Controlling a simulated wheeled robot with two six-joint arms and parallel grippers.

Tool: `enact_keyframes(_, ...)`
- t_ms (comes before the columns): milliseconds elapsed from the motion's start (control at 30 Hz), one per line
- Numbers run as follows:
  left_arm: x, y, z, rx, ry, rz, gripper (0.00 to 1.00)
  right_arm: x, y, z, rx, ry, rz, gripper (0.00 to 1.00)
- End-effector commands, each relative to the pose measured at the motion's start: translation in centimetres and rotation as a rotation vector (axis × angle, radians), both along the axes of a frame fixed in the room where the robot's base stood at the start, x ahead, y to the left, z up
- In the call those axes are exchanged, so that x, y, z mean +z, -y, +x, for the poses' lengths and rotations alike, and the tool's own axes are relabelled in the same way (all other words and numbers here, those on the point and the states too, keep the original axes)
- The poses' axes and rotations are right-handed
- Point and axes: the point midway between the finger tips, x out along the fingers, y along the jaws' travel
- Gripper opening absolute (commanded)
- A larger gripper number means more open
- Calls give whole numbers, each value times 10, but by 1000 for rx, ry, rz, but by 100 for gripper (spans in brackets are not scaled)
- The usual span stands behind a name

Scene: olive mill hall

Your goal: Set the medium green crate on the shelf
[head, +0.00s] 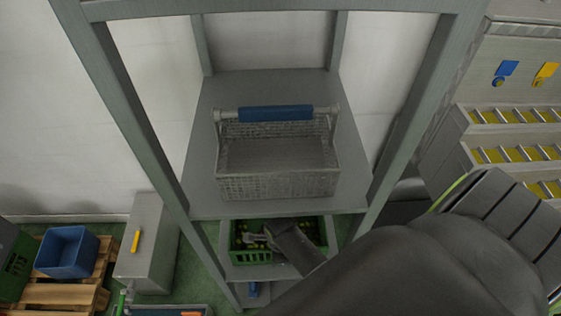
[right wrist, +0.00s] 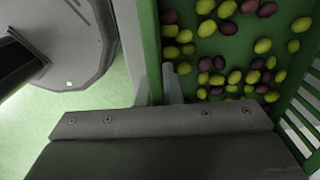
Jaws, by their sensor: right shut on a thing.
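The green crate (head: 236,257) has slatted walls and holds olives. In the head view it is at the lower board (head: 235,272) of the grey metal shelf (head: 150,130). I cannot tell whether its base fully rests on the board. My right gripper (head: 262,239) reaches in from the lower right and is shut on the crate. In the right wrist view the fingers (right wrist: 170,85) are at the crate's green wall (right wrist: 149,45), with green and purple olives (right wrist: 225,50) inside. The arm hides part of the crate's right side. My left gripper is not in view.
A wire basket (head: 280,186) with a blue handle stands on the board above. Shelf posts flank the crate. A blue item (head: 253,290) shows lower down. A blue bin (head: 67,251) on a pallet (head: 60,295) and a grey box (head: 147,250) stand at left.

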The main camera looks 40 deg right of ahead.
Motion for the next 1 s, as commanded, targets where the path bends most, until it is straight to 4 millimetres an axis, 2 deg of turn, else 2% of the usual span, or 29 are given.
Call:
enact_keyframes(100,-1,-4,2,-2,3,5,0,-2,0,2,1,4,-1,0)
enact_keyframes(133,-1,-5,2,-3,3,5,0,-3,0,0,0,1,-1,8)
enact_keyframes(200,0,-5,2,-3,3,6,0,-3,0,0,0,1,-1,17)
enact_keyframes(300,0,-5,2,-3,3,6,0,-3,0,0,0,1,-1,27)
enact_keyframes(667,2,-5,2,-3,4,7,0,4,0,0,0,1,-1,27)
enact_keyframes(1000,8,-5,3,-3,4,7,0,50,0,1,-1,3,-1,27)
